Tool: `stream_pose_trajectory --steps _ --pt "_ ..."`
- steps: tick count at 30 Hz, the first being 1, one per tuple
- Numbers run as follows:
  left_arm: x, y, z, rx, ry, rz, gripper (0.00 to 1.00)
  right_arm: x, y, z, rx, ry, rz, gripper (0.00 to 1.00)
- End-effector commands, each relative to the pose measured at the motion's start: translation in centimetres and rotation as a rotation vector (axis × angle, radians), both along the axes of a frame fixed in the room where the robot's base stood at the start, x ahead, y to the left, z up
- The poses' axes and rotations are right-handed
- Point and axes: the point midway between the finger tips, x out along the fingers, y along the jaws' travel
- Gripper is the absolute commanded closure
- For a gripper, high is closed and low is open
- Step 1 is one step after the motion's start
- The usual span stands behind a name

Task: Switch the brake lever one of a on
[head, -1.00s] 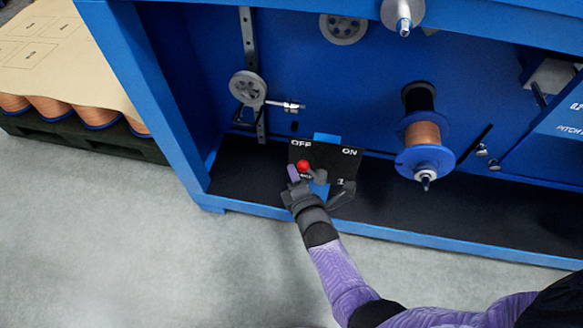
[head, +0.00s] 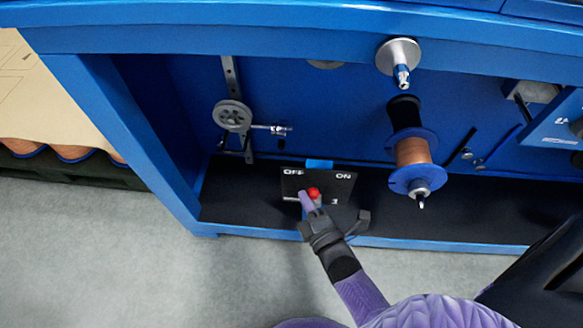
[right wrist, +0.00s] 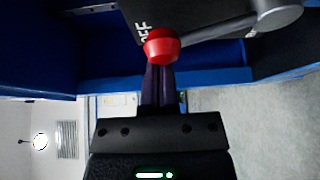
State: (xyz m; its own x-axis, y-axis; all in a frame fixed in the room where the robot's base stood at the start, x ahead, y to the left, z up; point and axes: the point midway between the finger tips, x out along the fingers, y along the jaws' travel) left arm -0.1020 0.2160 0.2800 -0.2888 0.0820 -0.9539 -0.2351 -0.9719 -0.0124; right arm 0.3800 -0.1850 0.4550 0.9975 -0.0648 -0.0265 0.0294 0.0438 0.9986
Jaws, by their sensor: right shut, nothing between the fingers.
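The brake lever has a red knob (head: 313,192), which stands in front of a black plate (head: 343,188) marked OFF at left and ON at right. My left gripper is not in view.
A blue machine frame (head: 130,140) surrounds the plate. A copper wire spool (head: 412,155) hangs right of it, and a grey pulley (head: 232,116) sits up to the left. A dark floor panel (head: 240,205) of the machine lies bare at left.

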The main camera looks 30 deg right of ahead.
Motion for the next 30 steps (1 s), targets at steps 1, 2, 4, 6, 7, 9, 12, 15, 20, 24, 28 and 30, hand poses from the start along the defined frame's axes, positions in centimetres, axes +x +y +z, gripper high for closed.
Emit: stream_pose_trajectory --steps 1,2,4,6,7,9,12,15,20,24,28,30 --pt "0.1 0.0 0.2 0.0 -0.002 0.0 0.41 -0.3 -0.4 0.2 -0.002 -0.001 -0.001 1.0" --pt "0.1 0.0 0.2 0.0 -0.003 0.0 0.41 -0.5 -0.6 0.3 -0.001 -0.001 -0.001 1.0" --pt "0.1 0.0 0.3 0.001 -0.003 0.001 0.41 -0.9 -1.1 0.3 -0.001 0.001 -0.001 1.0" --pt "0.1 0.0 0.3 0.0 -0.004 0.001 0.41 -1.2 -1.6 0.3 -0.002 0.002 -0.001 1.0" --pt "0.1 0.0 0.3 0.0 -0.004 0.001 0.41 -1.3 -1.8 0.3 -0.001 0.002 -0.001 1.0" --pt "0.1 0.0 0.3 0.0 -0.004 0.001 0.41 -1.6 -2.2 0.2 -0.001 0.002 -0.001 1.0" --pt "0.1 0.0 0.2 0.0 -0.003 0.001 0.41 -2.1 -2.8 0.2 -0.001 0.002 -0.001 1.0" --pt "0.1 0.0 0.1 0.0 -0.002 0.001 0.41 -2.4 -3.4 0.1 -0.002 0.001 -0.001 1.0" --pt "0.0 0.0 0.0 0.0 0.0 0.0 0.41 -2.8 -4.0 -0.1 0.0 0.002 -0.001 1.0" --pt "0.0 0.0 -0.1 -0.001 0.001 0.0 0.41 -3.1 -4.4 -0.3 -0.001 0.003 -0.001 1.0" --pt "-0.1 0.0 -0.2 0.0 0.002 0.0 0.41 -3.2 -4.6 -0.3 -0.001 0.002 0.0 1.0" --pt "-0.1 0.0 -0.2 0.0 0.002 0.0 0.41 -3.3 -4.7 -0.4 -0.001 0.002 -0.001 1.0"
